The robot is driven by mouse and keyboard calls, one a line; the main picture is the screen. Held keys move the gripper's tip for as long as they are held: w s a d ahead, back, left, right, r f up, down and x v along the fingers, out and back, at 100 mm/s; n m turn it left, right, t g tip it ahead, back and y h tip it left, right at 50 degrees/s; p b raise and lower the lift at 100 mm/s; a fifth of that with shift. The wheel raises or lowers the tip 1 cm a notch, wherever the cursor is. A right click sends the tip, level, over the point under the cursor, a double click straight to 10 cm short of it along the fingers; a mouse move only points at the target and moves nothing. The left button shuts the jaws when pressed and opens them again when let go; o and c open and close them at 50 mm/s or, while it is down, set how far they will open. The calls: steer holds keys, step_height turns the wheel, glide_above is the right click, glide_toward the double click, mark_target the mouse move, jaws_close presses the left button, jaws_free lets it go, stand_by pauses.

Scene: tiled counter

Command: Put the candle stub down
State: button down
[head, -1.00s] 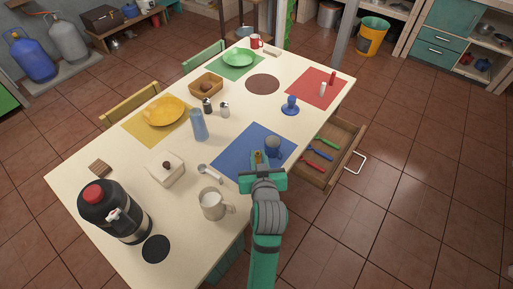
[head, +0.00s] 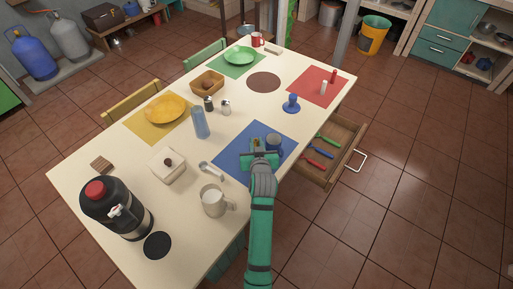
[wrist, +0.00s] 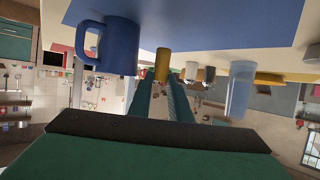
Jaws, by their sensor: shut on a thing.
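My gripper (head: 260,156) is over the blue mat (head: 235,160), just beside the dark blue mug (head: 273,142). In the wrist view the picture is upside down, with the table at the top. There the yellow candle stub (wrist: 162,65) stands between the tips of my two green fingers (wrist: 162,84), which are shut on it. The blue mug (wrist: 120,45) is close beside it to the left, with a gap. The stub's end is at or near the blue mat (wrist: 215,22); I cannot tell if it touches. My gripper mostly hides the stub in the head view.
A tall blue glass (head: 200,124) stands beyond the mat. An open drawer (head: 345,133) juts out at right. The mat's left part is clear.

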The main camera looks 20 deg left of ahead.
steer(key=shift+f, duration=1.35)
steer(key=c, duration=1.6)
jaws_free()
steer(key=shift+f, duration=0.15)
steer(key=shift+c, duration=0.2)
